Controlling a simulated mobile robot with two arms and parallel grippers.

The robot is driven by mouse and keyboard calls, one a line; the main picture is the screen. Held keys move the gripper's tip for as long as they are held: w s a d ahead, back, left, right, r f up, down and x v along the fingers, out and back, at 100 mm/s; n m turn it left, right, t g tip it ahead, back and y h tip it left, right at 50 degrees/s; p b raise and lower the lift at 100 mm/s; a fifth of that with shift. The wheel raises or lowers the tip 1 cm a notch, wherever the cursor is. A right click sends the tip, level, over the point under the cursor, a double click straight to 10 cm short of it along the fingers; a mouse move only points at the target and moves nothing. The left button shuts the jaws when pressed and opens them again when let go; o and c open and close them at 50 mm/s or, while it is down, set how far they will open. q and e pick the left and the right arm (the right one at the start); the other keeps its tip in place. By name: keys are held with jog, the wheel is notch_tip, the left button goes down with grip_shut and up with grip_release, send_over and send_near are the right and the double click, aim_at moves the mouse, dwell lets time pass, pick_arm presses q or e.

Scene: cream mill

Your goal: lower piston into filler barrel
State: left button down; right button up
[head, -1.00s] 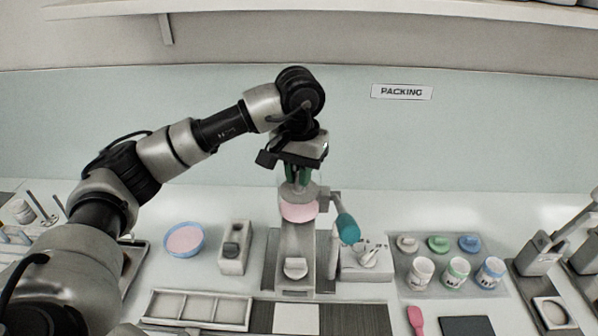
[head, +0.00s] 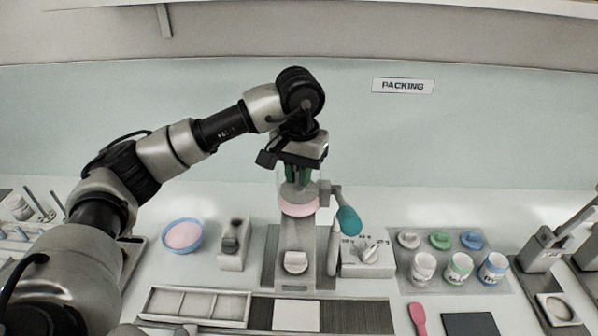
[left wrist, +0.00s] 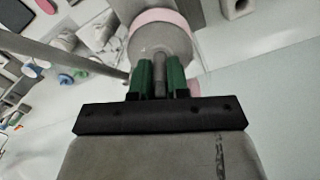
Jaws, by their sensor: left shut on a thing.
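My left gripper (head: 299,174) has green fingers shut on the piston's grey stem (left wrist: 160,66). Below the fingers is the piston's round grey disc (head: 299,192), upright over the filler. The disc sits at the top of the filler barrel, where a pink band (head: 299,208) shows just under it. In the left wrist view the grey disc (left wrist: 160,40) has the pink band (left wrist: 158,16) around its far side. I cannot tell how deep the disc sits. The filler stand (head: 297,240) carries a teal-handled lever (head: 348,220) at its right. My right gripper is not in view.
A blue bowl of pink cream (head: 183,236) and a grey block holder (head: 234,252) stand left. A dial box (head: 368,262) stands close right of the filler. Several jars and lids rest on a grey mat (head: 410,285). A compartment tray (head: 195,307) lies in front.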

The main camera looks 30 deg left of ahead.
pick_arm(q)
jog(key=shift+f+b, duration=0.95)
jog(key=shift+f, duration=0.15)
jog(key=shift+f, duration=0.1)
jog(key=shift+f+b, duration=0.15)
jog(key=shift+b, duration=0.2)
jog(key=shift+f, duration=0.1)
jog(key=c, duration=1)
grip_release()
